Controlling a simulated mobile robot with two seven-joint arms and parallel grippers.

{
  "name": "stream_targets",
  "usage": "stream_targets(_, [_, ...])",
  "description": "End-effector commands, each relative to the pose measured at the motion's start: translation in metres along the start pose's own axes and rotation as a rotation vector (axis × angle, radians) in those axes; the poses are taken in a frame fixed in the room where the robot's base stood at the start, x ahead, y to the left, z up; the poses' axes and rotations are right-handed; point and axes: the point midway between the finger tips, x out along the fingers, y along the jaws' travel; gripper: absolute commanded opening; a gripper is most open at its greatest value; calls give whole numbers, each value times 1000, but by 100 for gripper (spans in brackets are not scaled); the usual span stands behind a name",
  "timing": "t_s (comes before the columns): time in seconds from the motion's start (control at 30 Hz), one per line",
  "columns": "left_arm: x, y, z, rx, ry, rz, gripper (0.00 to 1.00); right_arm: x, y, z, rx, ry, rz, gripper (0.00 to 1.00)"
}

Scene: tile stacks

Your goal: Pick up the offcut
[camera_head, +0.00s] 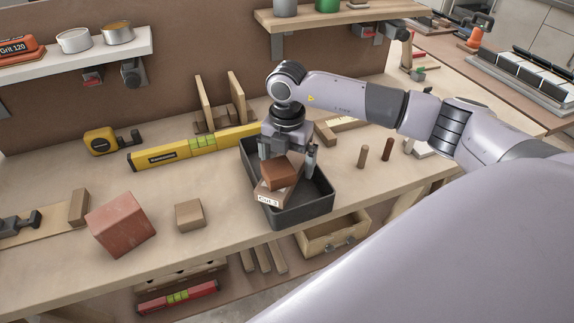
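I cannot tell for sure which piece the task calls the offcut. A reddish-brown wood block (279,174) sits on a paler block with a paper label (267,197) in the black tray (304,213). My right gripper (289,160) points down over the tray, just behind the brown block. Its fingers are apart, and the right finger stands clear of the block. Whether the left finger touches it is hidden. A small light-brown wood block (189,214) lies on the bench left of the tray. My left gripper is out of view.
A large red block (121,224) stands at the bench's left front. A yellow level (193,147) lies behind the tray, with a yellow tape measure (101,141) further left. Two dowels (362,157) (387,149) stand right of the tray. Bare bench (180,253) lies in front.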

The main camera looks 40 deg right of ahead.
Motion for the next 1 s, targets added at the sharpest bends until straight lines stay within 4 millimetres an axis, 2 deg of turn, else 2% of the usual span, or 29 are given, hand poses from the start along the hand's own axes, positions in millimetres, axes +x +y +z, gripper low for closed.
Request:
stream_targets(0.13, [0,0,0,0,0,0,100,0,0,0,0,0,0,100])
stream_targets(0.3, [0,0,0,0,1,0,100,0,0,0,0,0,0,45])
stream_targets(0.37, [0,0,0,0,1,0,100,0,0,0,0,0,0,28])
stream_targets(0.77, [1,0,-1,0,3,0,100,-9,1,0,0,0,3,28])
stream_targets(0.87, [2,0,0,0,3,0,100,-20,1,1,0,-1,5,28])
stream_targets(1.0, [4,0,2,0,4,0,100,-47,2,1,0,-2,7,28])
